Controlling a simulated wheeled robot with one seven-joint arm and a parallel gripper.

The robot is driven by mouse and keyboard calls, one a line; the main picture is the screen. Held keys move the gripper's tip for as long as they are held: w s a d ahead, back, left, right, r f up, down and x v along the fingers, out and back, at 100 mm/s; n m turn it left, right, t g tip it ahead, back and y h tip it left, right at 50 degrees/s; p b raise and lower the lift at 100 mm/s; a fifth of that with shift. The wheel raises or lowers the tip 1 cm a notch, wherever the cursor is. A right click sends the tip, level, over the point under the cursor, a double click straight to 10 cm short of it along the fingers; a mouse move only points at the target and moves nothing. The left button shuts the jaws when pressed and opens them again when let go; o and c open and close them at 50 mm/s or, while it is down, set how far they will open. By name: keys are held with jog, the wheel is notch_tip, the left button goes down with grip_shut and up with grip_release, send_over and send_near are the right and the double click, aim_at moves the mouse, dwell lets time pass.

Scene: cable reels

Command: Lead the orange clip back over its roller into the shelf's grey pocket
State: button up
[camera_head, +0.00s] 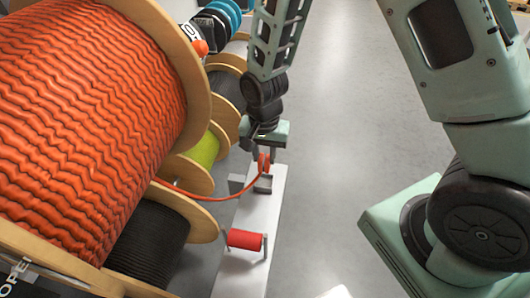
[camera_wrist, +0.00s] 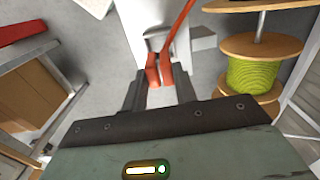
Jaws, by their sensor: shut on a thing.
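The orange clip (camera_head: 263,163) is at the end of an orange cable (camera_head: 215,198). My gripper (camera_head: 264,152) is shut on it, above the far part of the white shelf (camera_head: 241,272). In the wrist view the orange clip (camera_wrist: 153,72) shows between the fingertips of my gripper (camera_wrist: 160,92). A grey pocket-like block (camera_head: 264,184) stands on the shelf just below the clip; it also shows in the wrist view (camera_wrist: 157,40). Whether clip and block touch is unclear. The red roller (camera_head: 245,240) sits between two grey posts nearer me. The cable runs left, apart from the roller.
A large orange cable reel (camera_head: 75,110) fills the left. A black reel (camera_head: 148,243) and a lime reel (camera_head: 204,150) stand beside the shelf. Another grey block (camera_head: 237,183) is left of the pocket. Grey floor (camera_head: 350,130) to the right is clear.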

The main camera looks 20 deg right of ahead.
aim_at(264, 170)
jog(key=shift+f+b, duration=2.35)
jog(key=shift+f, duration=0.9)
jog(key=o, duration=1.1)
jog(key=shift+c, duration=0.2)
notch_tip(264, 170, up, 18)
jog(key=shift+f+b, duration=0.25)
jog(key=shift+b, duration=0.1)
jog(key=s+a+r+n, duration=0.1)
jog(key=s+a+n, duration=0.2)
jog(key=s+n, duration=0.4)
jog(key=s+a+r+n, duration=0.1)
jog(key=s+a+n, duration=0.2)
jog(key=s+n, duration=0.5)
jog(key=s, duration=0.5)
jog(key=shift+a+y, duration=0.15)
jog(key=shift+y, duration=0.15)
